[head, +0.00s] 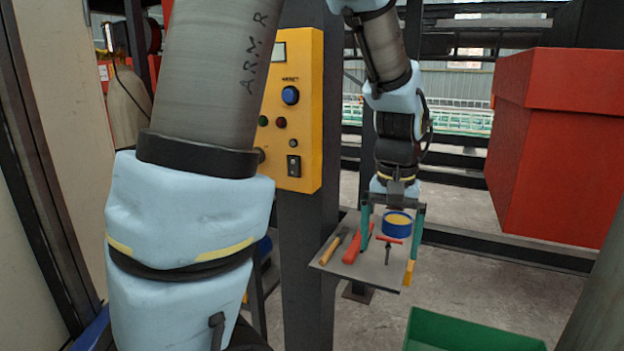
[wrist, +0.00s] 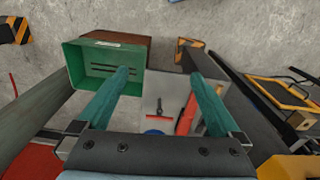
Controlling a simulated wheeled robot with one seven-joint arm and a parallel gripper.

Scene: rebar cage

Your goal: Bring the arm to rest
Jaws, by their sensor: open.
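My gripper (head: 389,252) hangs pointing down at the end of my arm in the head view, over a small grey tray (head: 372,275). Its two teal fingers are wide apart. In the wrist view the fingers of my gripper (wrist: 159,74) are spread with nothing held between them. The tray (wrist: 152,92) shows below, between the fingers. How far the fingertips are above the tray is hard to tell.
The tray bears a red T-handled tool (head: 388,243), a red-handled tool (head: 353,246), a wooden-handled tool (head: 331,248) and a blue-and-yellow roll (head: 397,225). A yellow control box (head: 303,150) is on a post. A red box (head: 555,150) and green bin (head: 470,335) are at right.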

